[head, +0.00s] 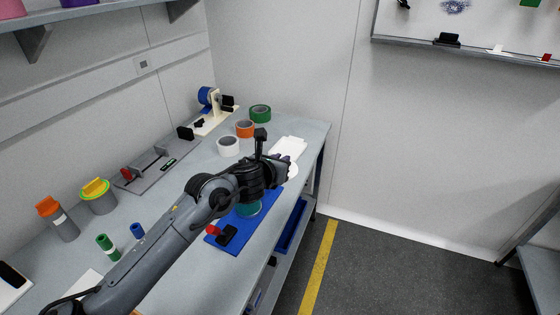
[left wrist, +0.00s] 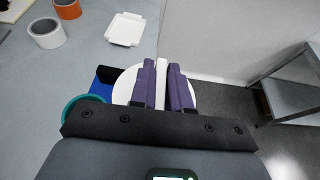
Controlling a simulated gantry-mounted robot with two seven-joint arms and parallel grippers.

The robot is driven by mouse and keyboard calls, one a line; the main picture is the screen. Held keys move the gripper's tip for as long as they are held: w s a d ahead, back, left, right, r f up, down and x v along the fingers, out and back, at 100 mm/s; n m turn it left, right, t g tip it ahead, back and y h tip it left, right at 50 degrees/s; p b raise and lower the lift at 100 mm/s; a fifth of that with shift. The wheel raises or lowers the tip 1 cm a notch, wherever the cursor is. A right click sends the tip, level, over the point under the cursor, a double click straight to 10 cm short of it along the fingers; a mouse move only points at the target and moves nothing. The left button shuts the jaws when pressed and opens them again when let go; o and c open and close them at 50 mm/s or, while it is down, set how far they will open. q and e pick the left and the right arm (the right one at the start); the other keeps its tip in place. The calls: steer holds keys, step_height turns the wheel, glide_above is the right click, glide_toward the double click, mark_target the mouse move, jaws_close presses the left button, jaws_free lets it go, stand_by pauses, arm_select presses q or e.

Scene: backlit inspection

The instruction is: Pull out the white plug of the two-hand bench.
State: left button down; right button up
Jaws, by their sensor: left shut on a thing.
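My left gripper (head: 284,168) is above the bench near its right edge. In the left wrist view its purple fingers (left wrist: 163,85) are shut on the upright white grip of the white plug (left wrist: 161,73). The plug's round white disc (left wrist: 124,87) spreads out on both sides below the fingers, and its edge also shows in the head view (head: 293,171). The blue base (head: 265,203) lies on the bench under my left arm. A teal ring (head: 249,209) on it is partly hidden by my arm; the disc appears apart from it. My right gripper is not in view.
A white tray (head: 290,146) lies beyond the gripper. White (head: 228,146), orange (head: 245,128) and green (head: 260,113) tape rolls stand behind. A black and red part (head: 228,234) sits at the base's near end. Open floor lies right of the bench.

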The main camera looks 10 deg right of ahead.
arm_select(q)
steer(key=shift+r, duration=0.35)
steer(key=shift+r+p, duration=1.65)
steer(key=shift+r, duration=0.5)
